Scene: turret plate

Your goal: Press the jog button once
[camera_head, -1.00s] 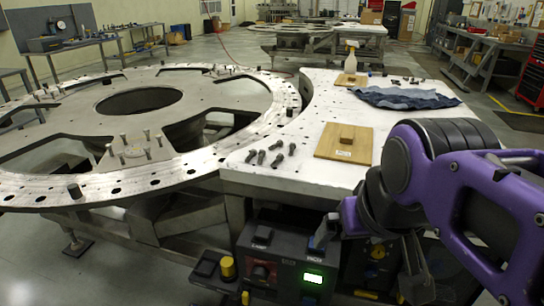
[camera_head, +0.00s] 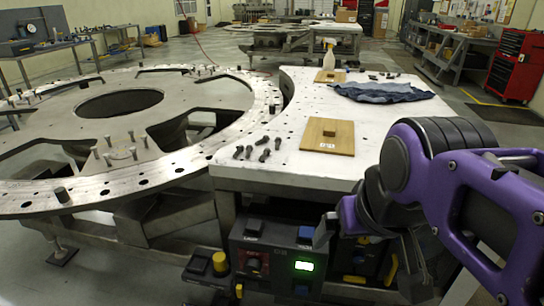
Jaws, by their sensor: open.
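A dark control box (camera_head: 275,262) stands below the front edge of the white table. On it are a blue button (camera_head: 306,234), a black button (camera_head: 253,229), a red knob (camera_head: 253,264) and a lit green display (camera_head: 304,266). Its labels are too small to read, so I cannot tell which one is the jog button. My gripper (camera_head: 368,262) is open and empty, at the right end of the box. One finger is just right of the blue button, and I cannot tell whether it touches. The other finger hangs further right.
A yellow-topped knob (camera_head: 220,263) sits left of the box. The white table (camera_head: 300,175) above carries bolts (camera_head: 258,148), a wooden board (camera_head: 328,137) and a blue cloth (camera_head: 382,92). The large round plate (camera_head: 215,92) stands to the left.

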